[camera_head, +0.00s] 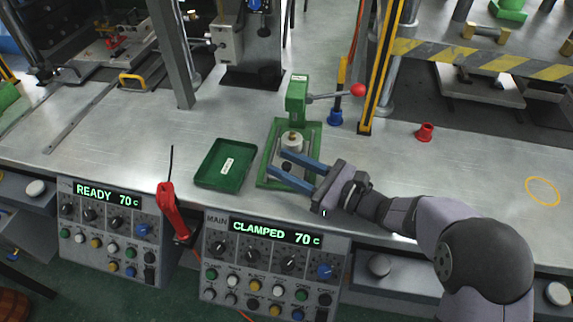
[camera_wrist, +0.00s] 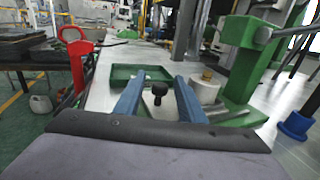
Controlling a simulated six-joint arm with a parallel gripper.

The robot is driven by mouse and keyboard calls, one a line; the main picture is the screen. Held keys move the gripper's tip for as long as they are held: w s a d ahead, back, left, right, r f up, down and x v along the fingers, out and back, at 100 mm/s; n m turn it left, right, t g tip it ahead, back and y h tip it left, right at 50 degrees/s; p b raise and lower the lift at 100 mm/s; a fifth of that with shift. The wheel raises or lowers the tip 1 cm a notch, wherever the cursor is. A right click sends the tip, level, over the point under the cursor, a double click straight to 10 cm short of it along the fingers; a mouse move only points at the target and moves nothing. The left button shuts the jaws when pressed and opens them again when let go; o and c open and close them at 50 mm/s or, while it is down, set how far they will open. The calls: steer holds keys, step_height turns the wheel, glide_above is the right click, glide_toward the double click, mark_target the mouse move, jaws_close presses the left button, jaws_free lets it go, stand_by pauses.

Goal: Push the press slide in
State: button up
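The small green press (camera_head: 297,100) stands on the metal bench, with a red-balled lever (camera_head: 358,90) pointing right. On its green base (camera_head: 313,132), the slide carries a pale round mould with a brass top (camera_head: 292,141); the mould also shows in the wrist view (camera_wrist: 205,90). A black knob (camera_head: 286,167) stands at the slide's near end. My gripper (camera_head: 276,161) is open over the near part of the base. In the wrist view its two blue fingers (camera_wrist: 157,80) lie either side of the black knob (camera_wrist: 159,91), with gaps visible. The rails are partly hidden by the fingers.
A green tray (camera_head: 212,181) lies left of the press. A red tool (camera_head: 172,209) stands at the bench's front edge. The front panel display (camera_head: 275,232) reads CLAMPED 70 c. A yellow post (camera_head: 379,75) and a blue-based item (camera_head: 336,117) stand behind right.

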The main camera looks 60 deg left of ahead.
step_height(320, 180, up, 10)
steer(key=shift+b, duration=0.3)
stand_by(0.4)
